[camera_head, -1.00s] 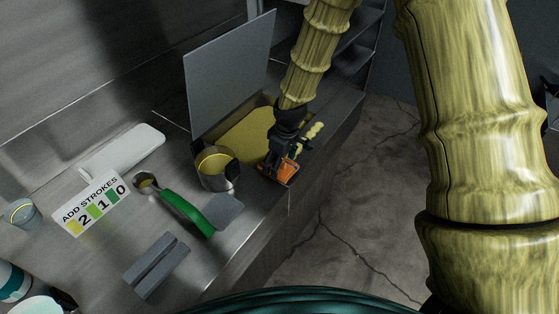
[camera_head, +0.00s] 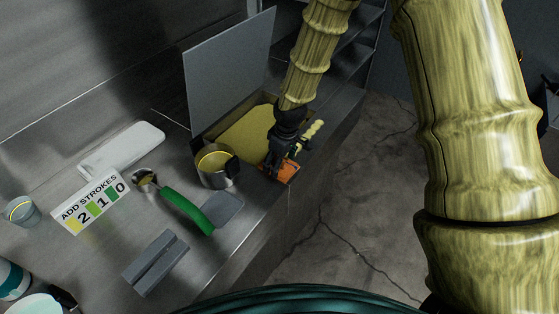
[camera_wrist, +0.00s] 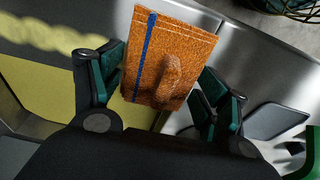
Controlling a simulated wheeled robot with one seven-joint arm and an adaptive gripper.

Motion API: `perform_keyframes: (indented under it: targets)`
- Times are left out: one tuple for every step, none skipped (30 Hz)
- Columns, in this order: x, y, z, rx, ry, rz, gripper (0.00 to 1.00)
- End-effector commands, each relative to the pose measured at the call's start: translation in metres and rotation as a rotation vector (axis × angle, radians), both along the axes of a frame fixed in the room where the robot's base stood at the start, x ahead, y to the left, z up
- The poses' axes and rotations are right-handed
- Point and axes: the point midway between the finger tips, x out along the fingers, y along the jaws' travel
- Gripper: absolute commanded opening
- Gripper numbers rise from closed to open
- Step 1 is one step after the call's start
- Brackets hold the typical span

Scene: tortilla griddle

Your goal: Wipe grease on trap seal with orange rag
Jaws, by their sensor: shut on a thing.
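The orange rag (camera_head: 286,171), with a blue stripe, is held in my gripper (camera_head: 279,158) at the near rim of the trap. In the wrist view the rag (camera_wrist: 190,50) shows a raised loop between the two spread fingers of my gripper (camera_wrist: 158,92). The open trap (camera_head: 245,132) is filled with yellow grease, its grey lid (camera_head: 230,75) standing up behind it. A pale yellow grease streak (camera_head: 314,130) lies on the rim just right of my gripper; the streak (camera_wrist: 50,33) runs leftward from the rag in the wrist view. Rag contact with the surface is unclear.
A metal cup (camera_head: 214,168) stands close left of my gripper. A green-handled scraper (camera_head: 188,210), a grey block (camera_head: 155,262), a white slab (camera_head: 122,148) and an "ADD STROKES" card (camera_head: 90,203) lie on the steel counter. The counter's right edge drops to the floor.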

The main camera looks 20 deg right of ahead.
Motion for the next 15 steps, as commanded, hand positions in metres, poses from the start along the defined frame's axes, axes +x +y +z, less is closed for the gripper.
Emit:
perform_keyframes:
  targets:
    - [0.0, -0.0001, 0.0001, 0.0, 0.0, 0.0, 0.55]
    - [0.0, -0.0001, 0.0001, 0.0, 0.0, 0.0, 0.81]
    - [0.0, -0.0001, 0.0001, 0.0, 0.0, 0.0, 0.84]
    - [0.0, -0.0001, 0.0001, 0.0, 0.0, 0.0, 0.84]
    - [0.0, -0.0001, 0.0001, 0.0, 0.0, 0.0, 0.84]
    - [0.0, -0.0001, 0.0001, 0.0, 0.0, 0.0, 0.84]
    - [0.0, -0.0001, 0.0001, 0.0, 0.0, 0.0, 0.84]
    - [0.0, -0.0001, 0.0002, 0.0, 0.0, 0.0, 0.84]
    - [0.0, -0.0001, 0.0002, 0.0, 0.0, 0.0, 0.84]
    - [0.0, -0.0001, 0.0002, 0.0, 0.0, 0.0, 0.84]
    - [0.0, -0.0001, 0.0002, 0.0, 0.0, 0.0, 0.84]
    - [0.0, -0.0001, 0.0002, 0.0, 0.0, 0.0, 0.84]
    - [0.0001, -0.0001, 0.0004, 0.0, 0.0, 0.0, 0.84]
    - [0.0001, -0.0001, 0.0005, 0.0, 0.0, 0.0, 0.84]
    - [0.0, -0.0001, 0.0008, 0.0, 0.0, 0.0, 0.84]
